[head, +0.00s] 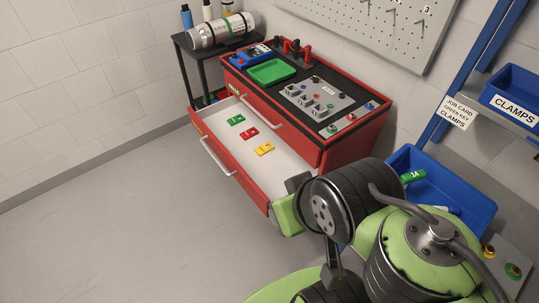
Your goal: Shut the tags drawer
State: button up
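An open drawer (205,137) juts from the red cabinet (352,140) toward the lower left. Its front is red with a pale bar handle (219,157), and its floor is white. A green tag (236,119), a red tag (249,133) and a yellow tag (264,149) lie inside, apart from one another. I cannot read a label on its front. My green and black arm fills the lower right and covers the drawer's near right corner. My gripper's fingers do not show.
A shut drawer with a handle (261,112) sits above the open one. A green tray (272,71) and control panel (317,97) are on top. The floor left of the drawer is clear.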

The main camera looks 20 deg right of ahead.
aim_at(263, 177)
jog(key=i+u, duration=0.45)
jog(key=i+l+u, duration=0.15)
jog(key=i+u, duration=0.3)
jog(key=i, duration=0.05)
